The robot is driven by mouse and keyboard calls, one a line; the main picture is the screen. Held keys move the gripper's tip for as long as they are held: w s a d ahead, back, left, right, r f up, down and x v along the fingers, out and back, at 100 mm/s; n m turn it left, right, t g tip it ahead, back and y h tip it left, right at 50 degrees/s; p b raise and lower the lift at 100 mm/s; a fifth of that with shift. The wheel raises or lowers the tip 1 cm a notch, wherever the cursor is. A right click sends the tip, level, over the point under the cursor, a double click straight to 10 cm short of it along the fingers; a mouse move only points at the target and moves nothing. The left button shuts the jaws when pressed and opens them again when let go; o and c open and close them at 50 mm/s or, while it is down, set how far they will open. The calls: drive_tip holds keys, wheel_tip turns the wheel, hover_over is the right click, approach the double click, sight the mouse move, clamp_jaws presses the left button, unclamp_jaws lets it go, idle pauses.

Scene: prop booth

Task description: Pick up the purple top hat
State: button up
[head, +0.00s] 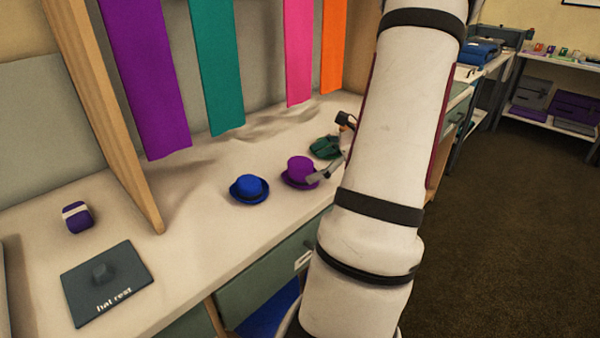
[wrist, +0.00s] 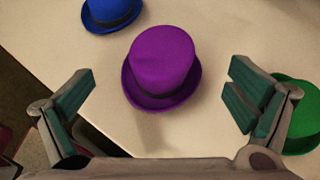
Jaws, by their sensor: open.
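The purple top hat (head: 299,172) stands upright on the pale counter, near its front edge, between a blue hat and a green hat. In the wrist view the purple top hat (wrist: 162,65) is near the middle, ahead of my gripper and between the lines of its two fingers. My gripper (wrist: 160,105) is open and empty, with the fingers spread wide on either side. In the head view my gripper (head: 335,150) is partly hidden behind my arm, with a fingertip close to the purple hat's right side. I cannot tell whether it touches.
A blue hat (head: 249,188) stands left of the purple one; a green hat (head: 325,147) lies behind right, near my right finger in the wrist view (wrist: 290,115). A hat rest (head: 108,282) and a small purple box (head: 77,217) are further left, past a wooden divider (head: 115,120).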

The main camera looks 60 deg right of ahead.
sight(308, 165)
drive_tip(key=b+x, duration=0.1)
drive_tip(key=x, duration=0.3)
drive_tip(key=shift+w+f, duration=0.1)
drive_tip(key=shift+w, duration=0.1)
drive_tip(key=c, duration=1)
